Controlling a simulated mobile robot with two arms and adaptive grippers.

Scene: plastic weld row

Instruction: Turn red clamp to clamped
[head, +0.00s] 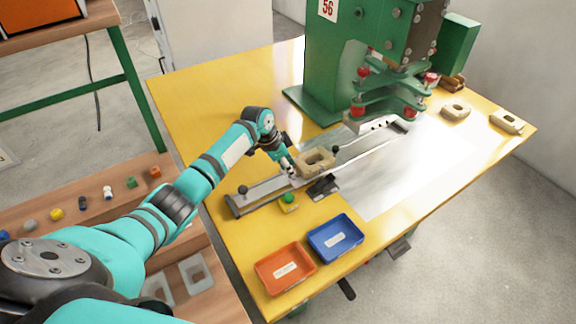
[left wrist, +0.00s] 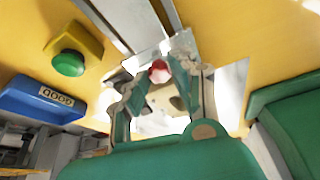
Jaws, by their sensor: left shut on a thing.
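The red clamp (left wrist: 158,71) shows as a small red tip between my left gripper's fingers in the left wrist view. My left gripper (left wrist: 160,88) is shut on it. In the head view my left gripper (head: 291,168) reaches down at the sliding fixture, beside the tan part (head: 318,160), and hides the clamp. The tan part also shows behind the fingers in the left wrist view (left wrist: 166,99). Whether the clamp stands clamped or open cannot be told. My right gripper is not in view.
A green button on a yellow box (head: 289,199) sits close to my gripper. A red tray (head: 285,270) and a blue tray (head: 335,238) stand at the table's front. The green welding press (head: 335,70) stands behind. Loose tan parts (head: 456,110) lie at the right.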

